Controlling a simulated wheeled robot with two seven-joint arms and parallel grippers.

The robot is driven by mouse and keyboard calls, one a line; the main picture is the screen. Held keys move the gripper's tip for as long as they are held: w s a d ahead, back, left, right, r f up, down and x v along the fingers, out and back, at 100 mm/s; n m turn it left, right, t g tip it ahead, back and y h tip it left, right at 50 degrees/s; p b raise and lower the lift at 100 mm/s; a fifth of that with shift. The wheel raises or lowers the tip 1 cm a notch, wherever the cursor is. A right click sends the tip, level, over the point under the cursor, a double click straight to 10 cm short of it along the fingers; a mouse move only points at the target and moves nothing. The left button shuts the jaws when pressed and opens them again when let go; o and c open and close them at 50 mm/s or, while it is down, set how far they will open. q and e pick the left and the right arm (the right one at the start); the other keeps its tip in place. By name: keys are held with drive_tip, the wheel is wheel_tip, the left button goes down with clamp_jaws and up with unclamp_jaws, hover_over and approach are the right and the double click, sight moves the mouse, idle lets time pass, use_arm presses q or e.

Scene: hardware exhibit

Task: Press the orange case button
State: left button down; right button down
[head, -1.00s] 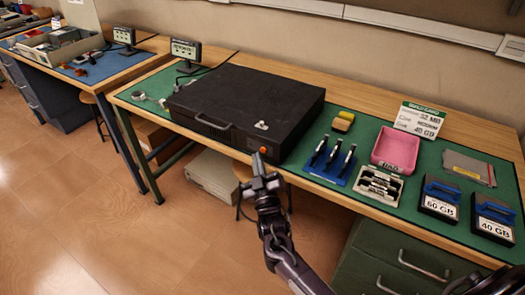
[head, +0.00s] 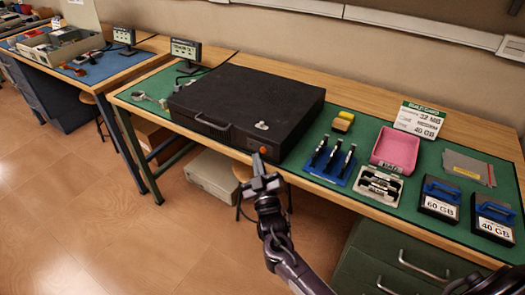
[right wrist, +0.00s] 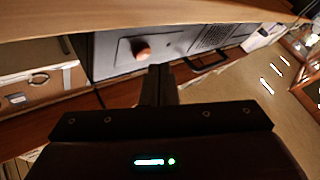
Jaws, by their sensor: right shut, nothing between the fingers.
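The black case (head: 245,103) lies flat on the green mat of the workbench. The orange button (head: 263,150) sits at the right end of its front face, and it also shows on the grey-looking front panel in the right wrist view (right wrist: 142,50). My right gripper (head: 257,162) is shut and empty, its fingertips just in front of and below the button. In the right wrist view the fingertips (right wrist: 160,70) point at the panel, a little to the right of the button. I cannot tell whether they touch it. My left gripper is not in view.
Right of the case are a yellow block (head: 343,121), a blue tool rack (head: 328,166), a pink tray (head: 395,149), a grey tray (head: 379,185) and two blue-handled drives (head: 439,199). A small display (head: 186,50) stands behind. The floor in front is free.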

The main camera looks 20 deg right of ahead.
drive_tip(key=shift+w+d, duration=0.1)
drive_tip(key=shift+d, duration=0.05)
idle(0.5)
drive_tip(key=shift+w+d, duration=0.2)
drive_tip(key=shift+d, duration=0.05)
drive_tip(key=shift+w+d, duration=0.25)
drive_tip(key=shift+d, duration=0.05)
idle(0.8)
idle(0.3)
drive_tip(key=shift+s+a, duration=0.55)
drive_tip(key=shift+a, duration=0.1)
drive_tip(key=s+a+p, duration=0.1)
drive_tip(key=a, duration=0.1)
drive_tip(key=s+a, duration=0.2)
drive_tip(key=shift+p, duration=0.4)
